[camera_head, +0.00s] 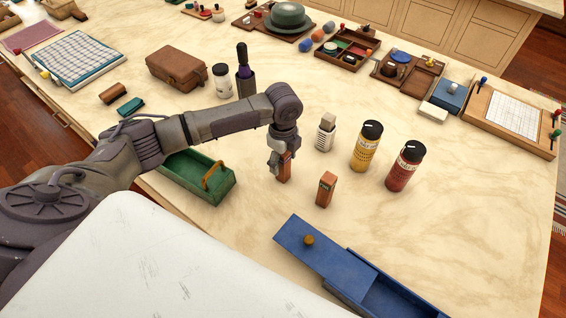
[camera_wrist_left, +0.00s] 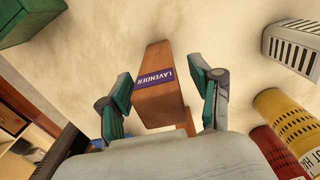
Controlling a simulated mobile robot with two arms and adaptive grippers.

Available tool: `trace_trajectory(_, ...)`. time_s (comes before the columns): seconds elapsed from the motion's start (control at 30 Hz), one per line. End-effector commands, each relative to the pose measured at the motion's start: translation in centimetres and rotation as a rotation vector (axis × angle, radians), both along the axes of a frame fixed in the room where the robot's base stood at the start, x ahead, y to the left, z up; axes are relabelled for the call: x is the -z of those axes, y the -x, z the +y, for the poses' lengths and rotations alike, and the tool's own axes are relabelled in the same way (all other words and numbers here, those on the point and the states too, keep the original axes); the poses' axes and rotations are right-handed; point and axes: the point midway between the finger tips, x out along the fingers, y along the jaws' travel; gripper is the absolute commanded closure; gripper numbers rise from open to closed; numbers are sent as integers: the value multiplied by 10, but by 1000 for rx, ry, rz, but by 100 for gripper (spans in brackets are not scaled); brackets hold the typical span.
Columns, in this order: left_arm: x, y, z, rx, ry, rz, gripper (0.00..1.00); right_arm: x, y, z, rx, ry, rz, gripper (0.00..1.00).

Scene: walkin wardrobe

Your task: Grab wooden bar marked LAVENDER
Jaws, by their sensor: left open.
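The wooden bar marked LAVENDER (camera_wrist_left: 158,87) is reddish brown with a purple label band. It stands upright on the table between the two fingers of my left gripper (camera_wrist_left: 166,95), which is open around it. In the head view the lower part of this bar (camera_head: 284,170) shows beneath my left gripper (camera_head: 280,158); its top is hidden by the fingers. A second, similar wooden bar (camera_head: 325,189) stands to the right and nearer; I cannot read its label. My right gripper is not in view.
A green open box (camera_head: 222,192) with a brown handle sits left of the gripper. A white slotted block (camera_head: 325,133), a yellow canister (camera_head: 366,146) and a red canister (camera_head: 405,166) stand to the right. A blue box (camera_head: 345,265) with a sliding lid lies in front.

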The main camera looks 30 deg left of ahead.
Motion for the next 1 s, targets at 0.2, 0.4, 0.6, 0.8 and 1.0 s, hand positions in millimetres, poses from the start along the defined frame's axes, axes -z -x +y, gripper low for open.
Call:
trace_trajectory(0.2, 4, 0, 0, 0, 0, 0, 35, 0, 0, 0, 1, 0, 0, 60)
trace_trajectory(0.4, 3, 0, 0, 0, 0, 0, 60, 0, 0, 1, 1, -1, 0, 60)
trace_trajectory(0.6, 3, 0, 0, 0, 0, 0, 94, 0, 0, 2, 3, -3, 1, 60)
trace_trajectory(0.8, 3, 0, 0, 0, 0, -1, 100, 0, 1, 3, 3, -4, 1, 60)
trace_trajectory(1.0, -2, -1, 0, 0, 2, -3, 100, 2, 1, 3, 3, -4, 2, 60)
